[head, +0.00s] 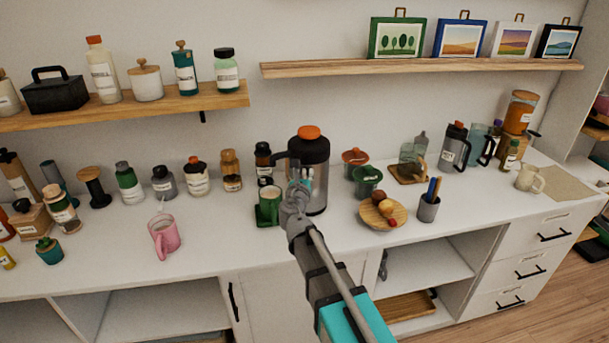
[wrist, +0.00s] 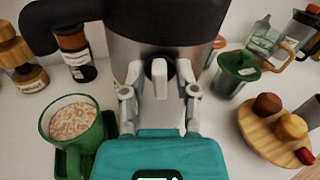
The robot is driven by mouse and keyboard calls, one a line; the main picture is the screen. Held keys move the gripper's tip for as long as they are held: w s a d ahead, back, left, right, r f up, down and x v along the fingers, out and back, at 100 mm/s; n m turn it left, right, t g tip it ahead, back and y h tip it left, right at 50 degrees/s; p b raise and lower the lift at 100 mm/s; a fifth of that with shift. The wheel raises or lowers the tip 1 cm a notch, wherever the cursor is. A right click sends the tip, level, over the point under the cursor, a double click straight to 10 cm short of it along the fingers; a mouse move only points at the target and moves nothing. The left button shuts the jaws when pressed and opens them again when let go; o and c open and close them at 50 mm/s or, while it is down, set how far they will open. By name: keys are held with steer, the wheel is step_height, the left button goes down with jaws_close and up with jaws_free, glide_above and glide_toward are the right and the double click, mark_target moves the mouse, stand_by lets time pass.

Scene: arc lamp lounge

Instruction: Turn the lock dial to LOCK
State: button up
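A large steel jug (head: 314,160) with a black top and handle and an orange cap stands on the white counter. In the wrist view, the jug body (wrist: 125,55) fills the top centre. A lock dial (wrist: 159,76) with a pale upright grip bar on a dark round base is on its front. My gripper (wrist: 160,72) is open, one fingertip on each side of the bar, with small gaps visible. In the head view my gripper (head: 303,182) is in front of the jug and hides the dial. No LOCK marking is readable.
A green mug (head: 268,203) stands close left of my gripper. A green lidded cup (head: 367,180) and a wooden plate with fruit (head: 372,215) are to the right. A pink mug (head: 164,236) is farther left. Shelves hang above the counter.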

steer(key=shift+m, duration=0.3)
jaws_close()
steer(key=shift+m, duration=0.7)
steer(key=o, duration=0.7)
jaws_free()
steer(key=shift+s, duration=0.1)
steer(key=s, duration=0.8)
steer(key=s+a, duration=0.1)
steer(key=s, duration=0.2)
steer(key=shift+s, duration=0.4)
